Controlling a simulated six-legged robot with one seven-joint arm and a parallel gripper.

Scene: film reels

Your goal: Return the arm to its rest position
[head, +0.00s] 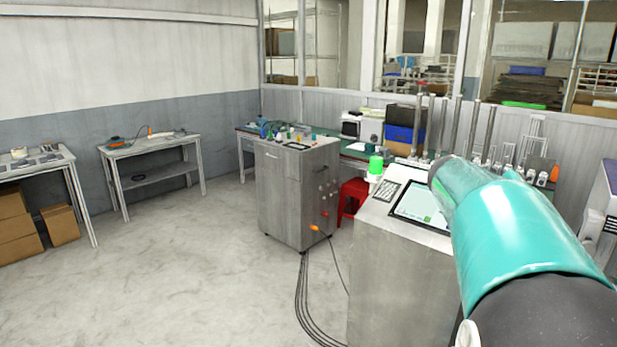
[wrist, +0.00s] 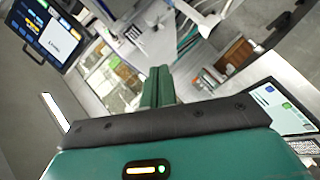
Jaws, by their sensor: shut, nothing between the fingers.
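My gripper (wrist: 158,88) shows in the wrist view with its two green fingers together, shut and empty. Its dark mount and green housing fill the bottom of that view. In the head view my teal and black arm reaches in from the lower right, over the grey machine console (head: 400,260). The gripper itself cannot be made out in the head view.
The console carries a screen (head: 422,205) and a green beacon (head: 375,165). A grey cabinet (head: 290,200) stands left of it, with a red stool (head: 352,197) between. Cables (head: 303,290) run along the floor. Open floor (head: 180,270) lies at the left.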

